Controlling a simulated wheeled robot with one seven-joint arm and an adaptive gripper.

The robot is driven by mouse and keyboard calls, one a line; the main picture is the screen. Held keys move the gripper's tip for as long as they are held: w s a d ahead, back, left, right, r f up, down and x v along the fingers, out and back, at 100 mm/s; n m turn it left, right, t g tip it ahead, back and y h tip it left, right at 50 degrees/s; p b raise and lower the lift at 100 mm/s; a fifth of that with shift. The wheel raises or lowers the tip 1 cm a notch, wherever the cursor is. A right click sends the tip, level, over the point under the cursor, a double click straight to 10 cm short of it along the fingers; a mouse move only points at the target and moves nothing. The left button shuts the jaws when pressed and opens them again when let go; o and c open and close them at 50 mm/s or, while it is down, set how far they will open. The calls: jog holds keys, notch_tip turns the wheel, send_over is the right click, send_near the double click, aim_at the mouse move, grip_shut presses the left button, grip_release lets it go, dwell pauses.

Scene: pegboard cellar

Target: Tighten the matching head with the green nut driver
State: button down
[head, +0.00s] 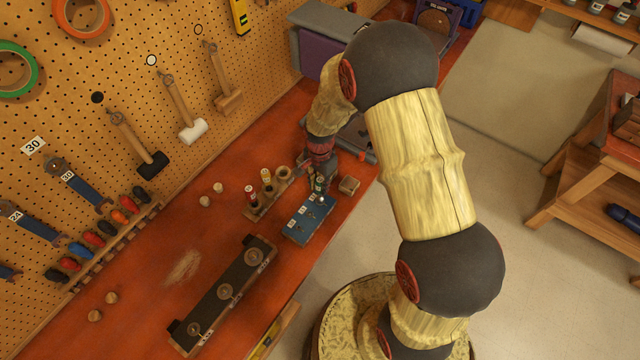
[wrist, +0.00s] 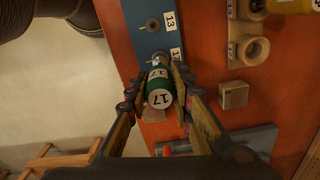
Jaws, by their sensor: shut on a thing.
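The green nut driver (wrist: 160,88), with a white cap marked 17, is held between the fingers of my gripper (wrist: 163,92) in the wrist view. Its metal end points at the near end of the blue plate (wrist: 151,30). I cannot tell whether it sits on a head there. The plate carries small metal heads in a row, including one (wrist: 152,24) beside a label 13.
A wooden rack (head: 270,198) holds a red driver (head: 251,194) and a yellow driver (head: 266,176), left of the plate. A small wooden block (head: 349,185) lies to the right. A dark rail with round gauges (head: 212,299) is nearer. The bench's left middle is mostly clear.

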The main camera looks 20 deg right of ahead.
jog(key=shift+r+p, duration=1.85)
jog(key=shift+r, duration=1.7)
jog(key=c, duration=2.1)
grip_release()
grip_shut()
